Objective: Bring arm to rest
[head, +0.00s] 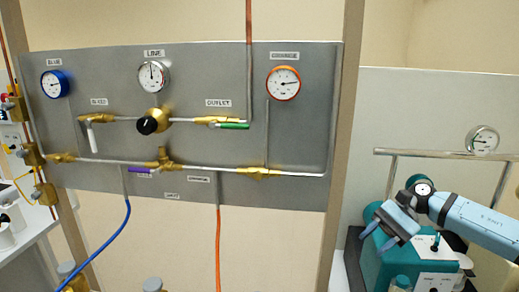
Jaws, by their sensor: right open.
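My right arm (485,226) is light blue and comes in from the right edge. My right gripper (384,229) is open, with nothing seen between its fingers. It is in front of and above a teal machine (386,264) at the lower right, and right of the grey gauge panel (235,60). I cannot tell whether it touches the machine. My left arm and gripper are not in view.
The panel carries a blue gauge (55,84), a line gauge (153,77), an orange gauge (283,83), a black knob (147,125) and a green lever (235,126). A rail (440,154) runs behind my right arm. Blue (126,214) and orange (218,250) hoses hang below.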

